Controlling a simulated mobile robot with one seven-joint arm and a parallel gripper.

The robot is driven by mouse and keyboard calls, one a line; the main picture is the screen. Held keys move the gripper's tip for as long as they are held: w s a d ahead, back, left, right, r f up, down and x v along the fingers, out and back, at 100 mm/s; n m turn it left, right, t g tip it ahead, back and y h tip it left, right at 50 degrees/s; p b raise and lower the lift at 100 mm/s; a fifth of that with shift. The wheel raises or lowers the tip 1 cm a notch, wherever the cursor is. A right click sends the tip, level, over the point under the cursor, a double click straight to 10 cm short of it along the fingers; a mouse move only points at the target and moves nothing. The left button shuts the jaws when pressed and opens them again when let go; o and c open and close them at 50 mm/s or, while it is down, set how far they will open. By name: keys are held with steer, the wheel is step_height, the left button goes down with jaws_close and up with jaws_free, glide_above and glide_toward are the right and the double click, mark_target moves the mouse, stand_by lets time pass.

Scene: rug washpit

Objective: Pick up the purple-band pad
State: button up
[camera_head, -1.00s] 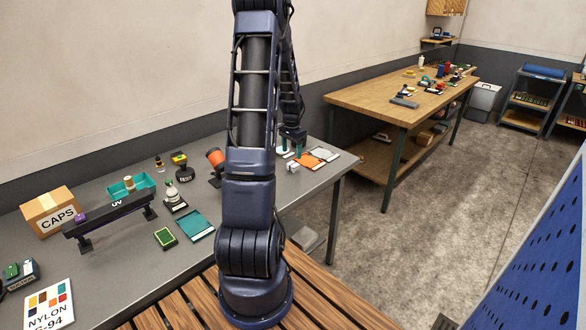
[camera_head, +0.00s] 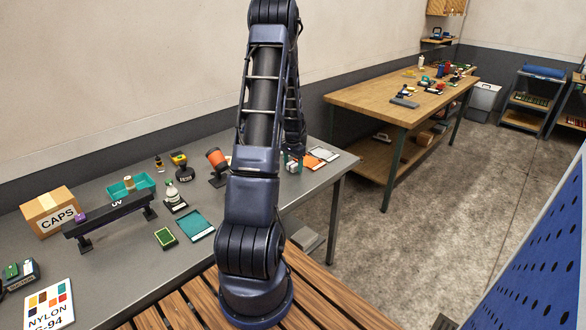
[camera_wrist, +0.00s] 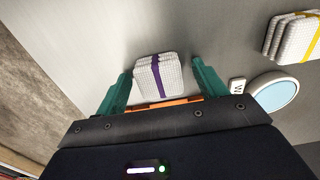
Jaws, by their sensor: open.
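The purple-band pad (camera_wrist: 170,76) is a small white ribbed stack with a purple band round it, lying on the grey table in the wrist view. My gripper (camera_wrist: 160,69) is open, with one teal finger on the left of the pad and the other on its right. Small gaps show between the pad and the fingers, and the jaws are not closed on it. In the head view my arm hides most of the gripper at the right part of the grey table.
A yellow-band pad (camera_wrist: 292,36) lies to the right in the wrist view, near a round light-blue dish (camera_wrist: 274,93) and a small white lettered tag (camera_wrist: 238,86). The grey table's edge is at left there. Orange and white cards (camera_head: 318,156) lie at the table's right end.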

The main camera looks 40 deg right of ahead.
steer(key=shift+c, duration=0.4)
steer(key=c, duration=1)
